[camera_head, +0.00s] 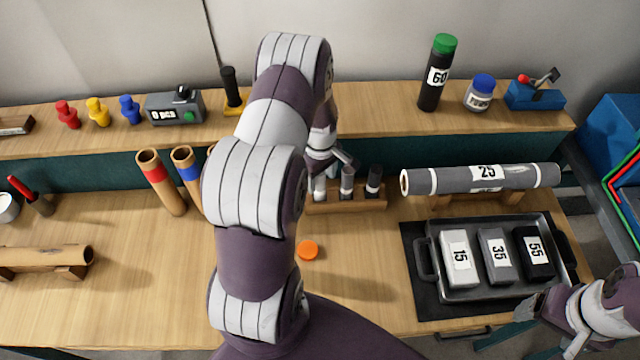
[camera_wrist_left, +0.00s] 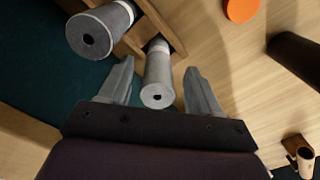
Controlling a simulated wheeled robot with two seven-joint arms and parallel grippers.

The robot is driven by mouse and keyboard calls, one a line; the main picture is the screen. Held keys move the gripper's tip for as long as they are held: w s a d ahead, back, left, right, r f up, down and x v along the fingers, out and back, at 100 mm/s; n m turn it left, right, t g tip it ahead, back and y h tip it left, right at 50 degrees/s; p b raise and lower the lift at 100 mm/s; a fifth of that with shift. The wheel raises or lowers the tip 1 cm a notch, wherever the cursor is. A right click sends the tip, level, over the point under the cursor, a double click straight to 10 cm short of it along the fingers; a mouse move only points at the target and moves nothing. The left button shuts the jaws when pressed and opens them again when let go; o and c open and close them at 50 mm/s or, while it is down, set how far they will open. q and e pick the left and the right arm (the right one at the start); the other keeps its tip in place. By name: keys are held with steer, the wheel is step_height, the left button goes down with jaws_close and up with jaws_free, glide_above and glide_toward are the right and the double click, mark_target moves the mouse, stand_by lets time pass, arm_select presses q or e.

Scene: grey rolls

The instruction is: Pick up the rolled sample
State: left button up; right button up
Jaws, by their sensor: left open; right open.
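Small grey rolls stand upright in a wooden rack (camera_head: 350,204) at the middle of the bench: a light one (camera_head: 320,188), a mid-grey one (camera_head: 347,184) and a dark one (camera_head: 373,181). My left gripper (camera_head: 330,165) is at the rack's left part, partly hidden by my arm. In the left wrist view its open fingers (camera_wrist_left: 159,68) stand either side of a pale grey roll (camera_wrist_left: 158,78), with gaps visible. A second grey roll (camera_wrist_left: 104,30) is outside the fingers. My right gripper (camera_head: 532,306) is open and empty at the tray's lower right.
A long grey roll marked 25 (camera_head: 475,180) lies on a wooden stand at the right. A tray (camera_head: 480,294) below it holds blocks marked 15, 35 and 55. An orange disc (camera_head: 308,250) lies in front of the rack. Brown tubes (camera_head: 160,183) stand to the left.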

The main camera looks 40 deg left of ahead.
arm_select(q)
steer(key=shift+f, duration=0.6)
steer(key=shift+a+f, duration=0.1)
steer(key=shift+f, duration=0.15)
steer(key=shift+w+f, duration=0.1)
steer(key=shift+w, duration=0.1)
steer(key=shift+s, duration=0.15)
steer(key=c, duration=1.1)
